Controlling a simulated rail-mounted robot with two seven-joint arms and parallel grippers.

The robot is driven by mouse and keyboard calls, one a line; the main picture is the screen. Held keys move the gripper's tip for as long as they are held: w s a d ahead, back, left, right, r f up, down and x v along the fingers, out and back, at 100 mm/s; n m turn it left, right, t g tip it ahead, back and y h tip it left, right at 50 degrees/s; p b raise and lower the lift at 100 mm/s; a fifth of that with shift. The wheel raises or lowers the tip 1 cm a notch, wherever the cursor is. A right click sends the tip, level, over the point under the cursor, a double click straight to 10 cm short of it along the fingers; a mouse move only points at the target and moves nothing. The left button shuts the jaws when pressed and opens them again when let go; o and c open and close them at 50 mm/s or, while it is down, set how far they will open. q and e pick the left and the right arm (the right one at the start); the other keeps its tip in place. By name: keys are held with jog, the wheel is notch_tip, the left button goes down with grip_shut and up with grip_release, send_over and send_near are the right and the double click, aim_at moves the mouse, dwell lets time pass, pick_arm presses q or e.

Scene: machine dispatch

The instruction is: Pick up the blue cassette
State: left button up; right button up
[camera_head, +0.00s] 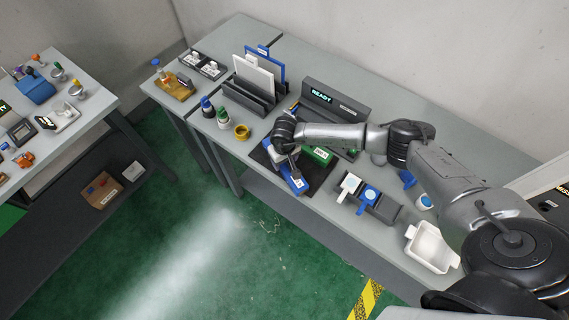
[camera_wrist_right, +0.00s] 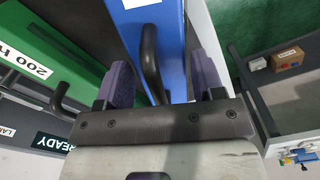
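The blue cassette (camera_head: 298,184) lies on a dark mat near the table's front edge. In the right wrist view the blue cassette (camera_wrist_right: 172,40) has a white label and a black bar handle (camera_wrist_right: 150,62). My right gripper (camera_head: 291,163) is over the cassette's back part and hides some of it. In the wrist view its two purple-padded fingers (camera_wrist_right: 163,78) are spread apart, with the handle between them and gaps on both sides. I cannot tell how far down the fingers reach. My left gripper is not in view.
A green cassette (camera_head: 319,155) lies close to the right of the blue one. A READY display (camera_head: 336,98) and a rack with panels (camera_head: 250,96) stand behind. White and blue tagged items (camera_head: 371,195) and a white tray (camera_head: 431,246) are to the right.

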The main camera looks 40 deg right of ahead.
jog(key=shift+r, duration=0.1)
jog(key=c, duration=0.9)
jog(key=shift+c, duration=0.2)
